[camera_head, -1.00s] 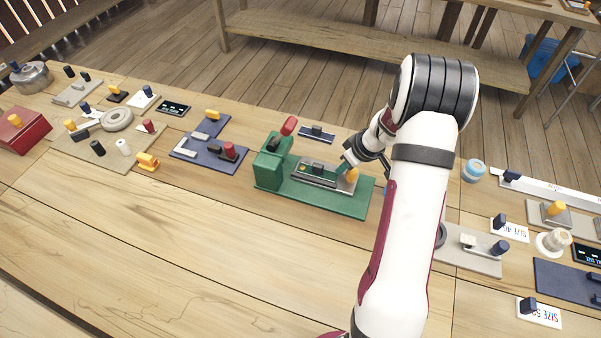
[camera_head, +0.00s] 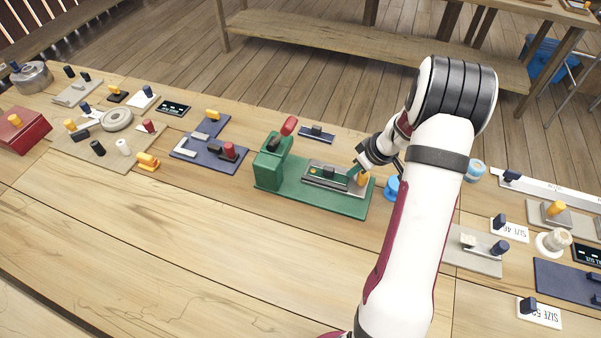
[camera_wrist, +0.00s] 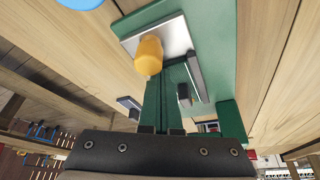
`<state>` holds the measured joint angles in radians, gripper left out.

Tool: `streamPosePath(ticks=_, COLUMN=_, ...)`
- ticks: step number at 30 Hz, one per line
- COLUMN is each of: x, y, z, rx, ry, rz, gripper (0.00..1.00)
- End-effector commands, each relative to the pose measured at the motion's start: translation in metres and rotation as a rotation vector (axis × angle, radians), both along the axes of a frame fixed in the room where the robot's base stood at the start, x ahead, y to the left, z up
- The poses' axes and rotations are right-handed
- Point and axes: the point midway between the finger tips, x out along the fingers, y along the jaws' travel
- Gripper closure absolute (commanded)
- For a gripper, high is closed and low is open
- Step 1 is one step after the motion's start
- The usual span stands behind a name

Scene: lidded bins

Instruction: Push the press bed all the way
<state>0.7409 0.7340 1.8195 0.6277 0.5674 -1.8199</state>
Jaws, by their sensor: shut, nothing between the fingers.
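The green press (camera_head: 271,165) stands on a green base (camera_head: 320,199), with a red-tipped handle (camera_head: 289,125) at its left end. The grey metal press bed (camera_head: 325,176) lies on the base, with a yellow knob (camera_head: 363,180) at its right end. In the wrist view the knob (camera_wrist: 148,56) stands on the silver bed plate (camera_wrist: 172,32).
A blue round object (camera_head: 391,188) stands just right of the base. A small dark plate with a knob (camera_head: 316,133) lies behind the press. A blue board with a red knob (camera_head: 210,149) is to the left. The table in front of the press is clear.

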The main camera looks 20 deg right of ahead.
Motion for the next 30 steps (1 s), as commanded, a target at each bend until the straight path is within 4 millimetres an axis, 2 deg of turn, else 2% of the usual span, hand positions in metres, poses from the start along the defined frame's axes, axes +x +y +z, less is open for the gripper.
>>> streamPosePath(ticks=8, x=-0.006, y=-0.006, z=0.000, rx=0.000, ry=0.000, rz=-0.001, gripper=1.00)
streamPosePath(ticks=20, x=0.005, y=0.005, z=0.000, rx=0.000, ry=0.000, rz=0.001, gripper=1.00)
streamPosePath(ticks=30, x=0.006, y=0.005, z=0.034, rx=-0.002, ry=-0.003, rz=0.000, gripper=1.00)
